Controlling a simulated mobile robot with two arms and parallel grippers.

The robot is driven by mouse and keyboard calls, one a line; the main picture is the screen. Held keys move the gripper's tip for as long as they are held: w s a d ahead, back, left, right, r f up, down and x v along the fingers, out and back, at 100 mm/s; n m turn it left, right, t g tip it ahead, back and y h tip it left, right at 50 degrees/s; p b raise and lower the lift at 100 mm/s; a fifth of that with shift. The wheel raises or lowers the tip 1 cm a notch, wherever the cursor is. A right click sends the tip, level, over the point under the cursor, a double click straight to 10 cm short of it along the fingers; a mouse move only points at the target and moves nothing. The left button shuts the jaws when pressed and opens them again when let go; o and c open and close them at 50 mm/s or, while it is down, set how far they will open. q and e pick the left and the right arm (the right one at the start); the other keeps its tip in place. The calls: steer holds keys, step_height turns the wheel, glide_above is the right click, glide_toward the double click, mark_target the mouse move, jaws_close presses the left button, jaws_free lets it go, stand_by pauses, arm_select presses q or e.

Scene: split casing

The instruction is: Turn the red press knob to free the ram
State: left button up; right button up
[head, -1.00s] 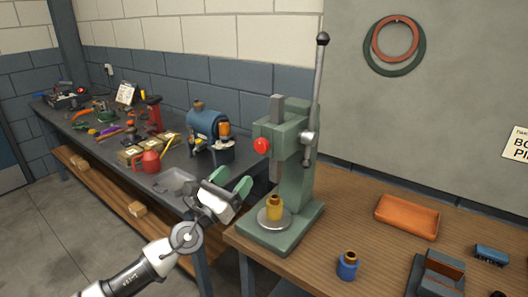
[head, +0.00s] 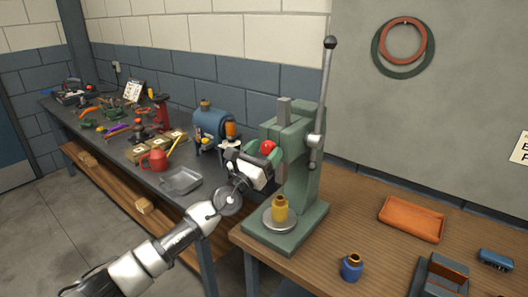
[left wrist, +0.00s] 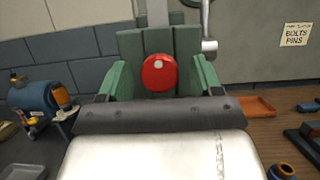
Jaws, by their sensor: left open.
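The red press knob (head: 267,147) sits on the front of the green arbor press (head: 297,190). In the left wrist view the knob (left wrist: 159,73) is a red disc with a pale dot near its top. My left gripper (head: 266,152) is open, its green fingers on either side of the knob, with visible gaps between them and the knob in the left wrist view (left wrist: 158,82). The ram (head: 284,112) shows as a grey bar above the press head; its lower part is hidden behind my gripper. A brass piece (head: 280,208) stands on the round press plate (head: 280,221). My right gripper does not show.
The press stands on a wooden bench with a blue bottle-like piece (head: 351,267), an orange tray (head: 412,219) and a dark holder (head: 441,278). The press lever (head: 323,100) rises at the right. A cluttered grey bench (head: 181,190) runs along the left.

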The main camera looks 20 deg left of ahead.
arm_select(q)
steer(key=c, duration=0.9)
steer(key=shift+n, duration=0.3)
steer(key=n+y+p, duration=0.1)
steer(key=n, duration=0.2)
steer(key=n+y+p, duration=0.2)
steer(key=n, duration=0.1)
steer(key=shift+d+r+t, duration=0.1)
steer(key=shift+r+t, duration=0.1)
steer(key=shift+t, duration=0.2)
steer(key=n+y+p, duration=0.1)
steer(key=n+p, duration=0.1)
steer(key=n, duration=0.1)
steer(key=n+y+p, duration=0.2)
steer(key=n, duration=0.1)
steer(key=shift+r+g, duration=0.1)
steer(key=shift+g, duration=0.2)
steer(key=n+g+y+p, duration=0.1)
steer(key=n+p, duration=0.1)
steer(key=n, duration=0.1)
steer(key=n+y+p, duration=0.1)
steer(key=n+p, duration=0.1)
steer(key=n, duration=0.1)
steer(key=shift+g, duration=0.4)
steer(key=shift+n+g+y+p, duration=0.3)
steer(key=shift+n+g+p, duration=0.4)
steer(key=shift+n+p, duration=1.1)
steer(key=shift+n, duration=0.3)
